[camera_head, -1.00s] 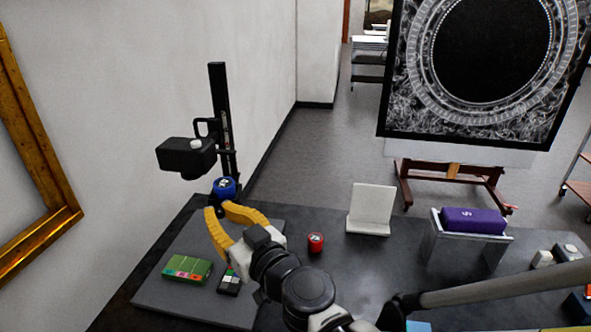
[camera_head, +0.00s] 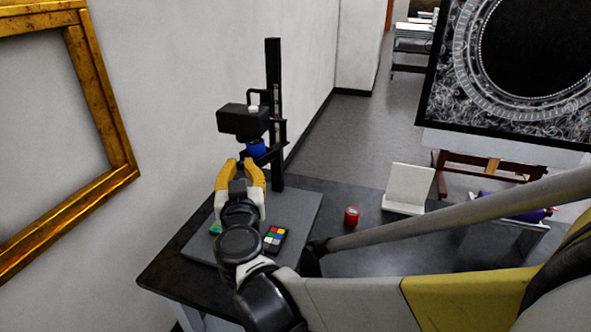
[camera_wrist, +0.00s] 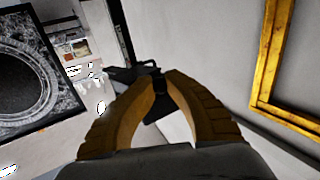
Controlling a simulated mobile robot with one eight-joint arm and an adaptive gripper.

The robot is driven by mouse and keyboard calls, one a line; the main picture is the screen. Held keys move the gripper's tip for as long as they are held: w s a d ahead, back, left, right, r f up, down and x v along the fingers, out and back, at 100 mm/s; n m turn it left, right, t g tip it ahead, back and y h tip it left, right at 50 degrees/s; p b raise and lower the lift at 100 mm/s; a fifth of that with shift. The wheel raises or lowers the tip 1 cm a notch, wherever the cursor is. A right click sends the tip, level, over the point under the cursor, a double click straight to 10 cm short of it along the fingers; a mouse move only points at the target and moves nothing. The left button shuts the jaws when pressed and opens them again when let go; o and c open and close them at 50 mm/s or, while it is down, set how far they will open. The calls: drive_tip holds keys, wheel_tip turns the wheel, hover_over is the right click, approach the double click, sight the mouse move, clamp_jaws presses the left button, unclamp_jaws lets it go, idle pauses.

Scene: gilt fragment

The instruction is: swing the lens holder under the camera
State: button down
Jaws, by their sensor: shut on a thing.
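The black camera (camera_head: 242,121) is on a dark upright column (camera_head: 274,90) in the head view. The blue lens (camera_head: 256,148) shows directly below the camera body, in a dark lens holder (camera_head: 270,157) that reaches from the column. My gripper (camera_head: 240,163) is at the near side of the holder, just below the camera, with its yellow fingers closed in. In the wrist view its fingertips (camera_wrist: 160,78) meet on a small dark part, the holder's handle. The fingers hide much of the grip, and the blue lens does not show there.
A red cylinder (camera_head: 351,216) and a white stand (camera_head: 408,188) are to the right. A gold frame (camera_head: 122,150) hangs at left.

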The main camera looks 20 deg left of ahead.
drive_tip(key=w+a+m+t+h, duration=0.2)
drive_tip(key=w+a+m+h, duration=0.2)
drive_tip(key=h, duration=0.4)
drive_tip(key=shift+a+m+h+p, duration=0.3)
drive_tip(key=shift+a+m+p, duration=0.15)
drive_tip(key=shift+a+m, duration=0.65)
drive_tip(key=shift+w+a+f, duration=0.1)
drive_tip(key=shift+w+a, duration=0.05)
drive_tip(key=shift+a, duration=0.05)
drive_tip(key=c, duration=1.3)
unclamp_jaws()
drive_tip(key=shift+d, duration=0.1)
drive_tip(key=shift+c, duration=0.2)
drive_tip(key=s, duration=1.2)
drive_tip(key=shift+s, duration=0.1)
